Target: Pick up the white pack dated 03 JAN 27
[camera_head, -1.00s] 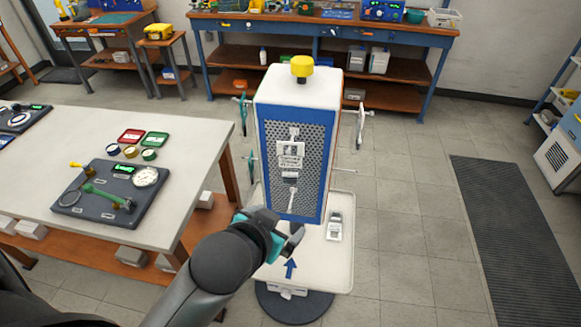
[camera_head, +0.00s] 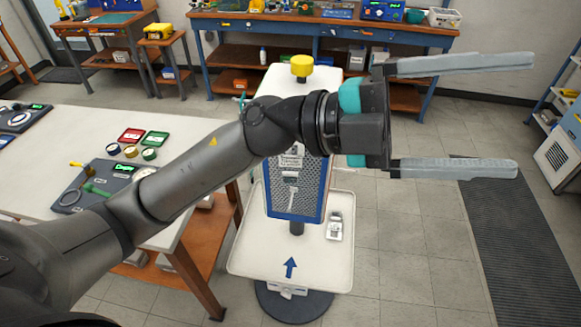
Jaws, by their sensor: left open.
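A small white pack (camera_head: 335,226) lies on the right side of the white tray (camera_head: 325,262) at the foot of the stand. Another small white pack (camera_head: 290,161) is on the stand's grey perforated panel, partly hidden behind my left arm. Their print is too small to read, so I cannot tell which is dated 03 JAN 27. My left gripper (camera_head: 525,115) is wide open and empty, its two long fingers pointing right. In the picture it is up and to the right of the stand, apart from both packs. My right gripper is not in view.
The stand has a yellow knob (camera_head: 301,66) on top and a blue arrow (camera_head: 290,267) on its tray. A pale table (camera_head: 190,200) with a gauge board stands at left. A blue-framed workbench (camera_head: 240,22) is behind.

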